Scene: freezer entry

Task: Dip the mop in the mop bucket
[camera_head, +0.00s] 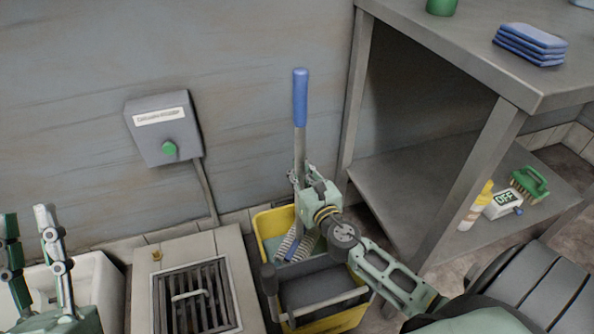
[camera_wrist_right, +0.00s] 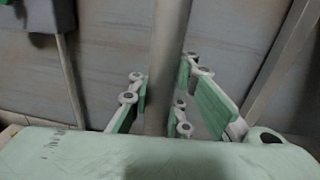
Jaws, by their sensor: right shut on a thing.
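The mop stands nearly upright, with a blue grip (camera_head: 300,97) on top of a grey metal shaft (camera_head: 299,143). My right gripper (camera_head: 299,178) is shut on the shaft below the blue grip; in the right wrist view the shaft (camera_wrist_right: 167,65) passes between its fingers. The yellow mop bucket (camera_head: 262,222) is on the floor below, with a dark grey wringer (camera_head: 320,285) on its near side. The striped mop head (camera_head: 291,243) shows within the rear opening of the bucket, partly hidden by my gripper and arm. How deep it sits I cannot tell. My left gripper (camera_head: 32,240) is open and empty at the left edge.
A metal table (camera_head: 440,58) with a lower shelf (camera_head: 400,172) stands close on the right, holding blue cloths (camera_head: 530,44), a green brush (camera_head: 529,183) and a bottle (camera_head: 474,208). A grated floor drain (camera_head: 195,298) lies left of the bucket. A wall box (camera_head: 163,128) is behind.

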